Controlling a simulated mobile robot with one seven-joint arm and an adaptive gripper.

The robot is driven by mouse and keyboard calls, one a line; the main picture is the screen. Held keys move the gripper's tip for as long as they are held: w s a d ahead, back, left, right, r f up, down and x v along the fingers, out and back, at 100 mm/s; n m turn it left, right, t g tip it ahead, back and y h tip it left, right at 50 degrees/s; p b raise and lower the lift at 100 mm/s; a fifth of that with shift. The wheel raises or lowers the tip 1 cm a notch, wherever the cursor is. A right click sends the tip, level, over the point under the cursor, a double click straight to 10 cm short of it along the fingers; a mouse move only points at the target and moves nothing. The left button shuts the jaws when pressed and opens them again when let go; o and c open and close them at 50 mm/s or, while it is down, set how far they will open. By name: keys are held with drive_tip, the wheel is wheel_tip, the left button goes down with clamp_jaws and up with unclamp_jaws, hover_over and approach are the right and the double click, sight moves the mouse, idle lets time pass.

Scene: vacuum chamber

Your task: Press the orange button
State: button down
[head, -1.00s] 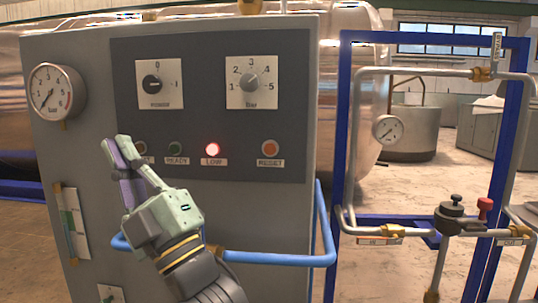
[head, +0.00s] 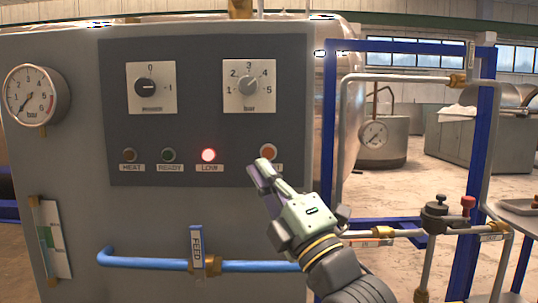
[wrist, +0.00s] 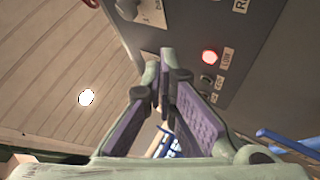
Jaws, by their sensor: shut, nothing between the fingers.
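The orange button (head: 267,152) sits at the right end of the lower row on the dark control panel, above a label my gripper partly covers. My gripper (head: 258,166) is shut and empty, with its fingertips just below the button in the head view; I cannot tell whether they touch the panel. In the wrist view my fingers (wrist: 165,60) point towards the panel, and the orange button does not show clearly there. The lit red LOW lamp (head: 208,155) is left of the button and also shows in the wrist view (wrist: 209,57).
The panel also has dark READY (head: 168,155) and HEAT (head: 130,155) lamps and two knobs (head: 249,86). A gauge (head: 36,95) is at the left. A blue pipe with a FEED valve (head: 197,253) runs below. A blue pipe frame (head: 327,130) stands to the right.

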sight(268, 153)
drive_tip(key=w, duration=0.8)
drive_tip(key=shift+w, duration=0.4)
drive_tip(key=shift+w+f+b, duration=0.1)
drive_tip(key=shift+w+b, duration=0.15)
drive_tip(key=shift+b, duration=0.25)
idle(0.9)
drive_tip(key=shift+w, duration=0.2)
